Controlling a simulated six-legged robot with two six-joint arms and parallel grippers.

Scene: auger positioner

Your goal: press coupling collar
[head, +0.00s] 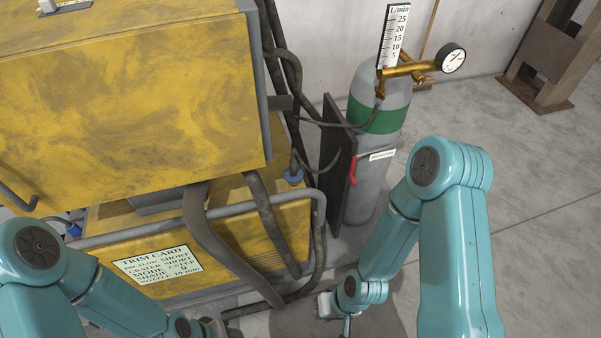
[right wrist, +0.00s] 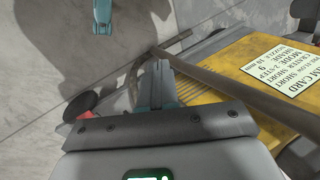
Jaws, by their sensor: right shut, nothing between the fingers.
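A blue ring-shaped fitting (head: 293,175) sits where a hose meets the side of the yellow machine (head: 130,100). A second blue fitting (head: 73,229) shows at the machine's left. I cannot tell whether either is the coupling collar. My right gripper (right wrist: 160,70) is shut and empty, with a dark hose (right wrist: 215,82) passing close by its fingertips; I cannot tell if they touch. In the head view it is low, right of the machine's base. My left gripper (head: 215,328) shows only in part at the bottom edge, its fingers hidden.
A grey gas cylinder (head: 373,185) with a green band, gauge (head: 452,58) and flow scale (head: 393,35) stands behind my right arm. A trim card (head: 157,263) is on the machine's lower front. Hoses (head: 225,250) hang down its front.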

